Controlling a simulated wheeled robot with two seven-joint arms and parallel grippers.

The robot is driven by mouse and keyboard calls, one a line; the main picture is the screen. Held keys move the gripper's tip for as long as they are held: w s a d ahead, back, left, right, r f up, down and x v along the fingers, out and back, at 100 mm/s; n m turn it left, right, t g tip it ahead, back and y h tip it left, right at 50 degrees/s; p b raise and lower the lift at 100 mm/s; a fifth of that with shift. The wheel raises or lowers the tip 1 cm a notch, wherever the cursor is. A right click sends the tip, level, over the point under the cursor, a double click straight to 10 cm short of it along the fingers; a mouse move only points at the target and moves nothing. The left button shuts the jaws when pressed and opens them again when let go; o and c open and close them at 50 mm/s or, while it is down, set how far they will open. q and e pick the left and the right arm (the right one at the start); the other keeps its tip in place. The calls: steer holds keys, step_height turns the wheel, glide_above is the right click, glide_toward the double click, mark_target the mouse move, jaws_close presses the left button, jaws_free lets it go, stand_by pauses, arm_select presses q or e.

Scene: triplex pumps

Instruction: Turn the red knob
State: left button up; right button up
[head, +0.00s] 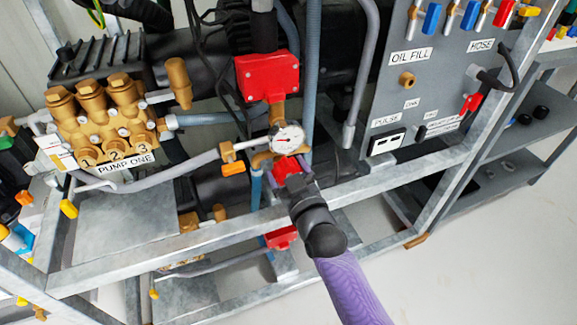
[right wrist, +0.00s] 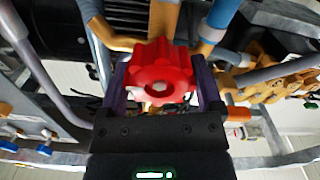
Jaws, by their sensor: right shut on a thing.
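In the head view my right gripper (head: 291,176) comes up from below, past the front rail. My left gripper is not in view.
The galvanised frame rail (head: 190,240) runs across in front of the pumps. Brass pump one (head: 105,118) is at left. A red box (head: 267,76) sits above the gauge. A grey panel (head: 425,75) with levers stands at right. Hoses and pipes surround the knob closely.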

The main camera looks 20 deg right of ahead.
steer(key=shift+m+p, duration=0.45)
steer(key=shift+m, duration=0.95)
